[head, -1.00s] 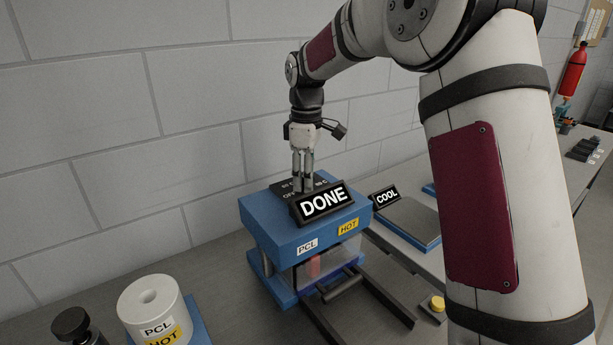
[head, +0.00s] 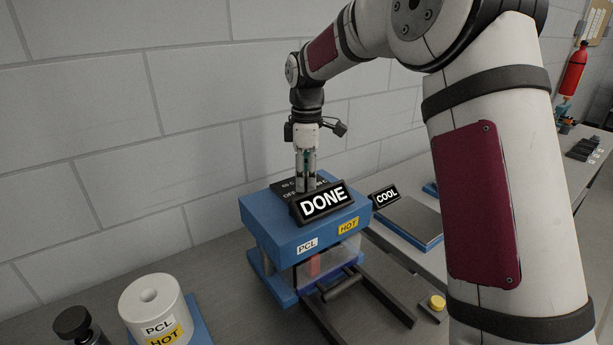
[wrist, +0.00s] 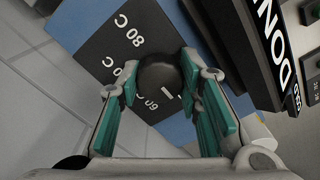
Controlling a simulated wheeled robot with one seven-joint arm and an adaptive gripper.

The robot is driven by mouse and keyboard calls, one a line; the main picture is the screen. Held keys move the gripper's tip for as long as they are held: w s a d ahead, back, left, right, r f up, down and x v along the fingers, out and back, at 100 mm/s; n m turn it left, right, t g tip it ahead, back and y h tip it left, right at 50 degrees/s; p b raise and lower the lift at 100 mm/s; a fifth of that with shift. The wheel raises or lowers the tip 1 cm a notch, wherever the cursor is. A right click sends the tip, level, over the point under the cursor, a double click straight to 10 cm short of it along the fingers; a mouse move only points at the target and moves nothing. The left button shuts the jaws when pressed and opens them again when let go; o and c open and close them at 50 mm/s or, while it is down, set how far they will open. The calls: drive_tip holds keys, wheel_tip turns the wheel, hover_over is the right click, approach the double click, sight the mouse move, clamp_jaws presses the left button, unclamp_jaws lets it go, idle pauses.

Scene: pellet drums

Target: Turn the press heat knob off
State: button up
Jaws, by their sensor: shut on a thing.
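The press (head: 290,235) is a blue block with PCL and HOT labels on its front. Its dark dial plate (wrist: 110,50), printed with temperature marks such as 80 C and 60, lies on top. The round black knob (wrist: 160,72) stands on the plate and has a short white pointer mark. My gripper (head: 305,188) points down onto the press top. In the wrist view, its teal-padded fingers (wrist: 159,80) are shut on the knob, one on each side. In the head view, the fingers and the DONE sign (head: 324,202) hide the knob; OFF is partly readable beside them.
The DONE sign stands close in front of my fingers. A COOL sign (head: 386,195) and a flat plate (head: 405,223) are to the right. A white PCL HOT drum (head: 152,305) and a black-topped item (head: 73,323) stand at front left. The wall is behind.

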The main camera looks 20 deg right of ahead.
sight(306, 175)
drive_tip(key=o, duration=1.1)
drive_tip(key=shift+o, duration=0.2)
wheel_tip(306, 175, up, 12)
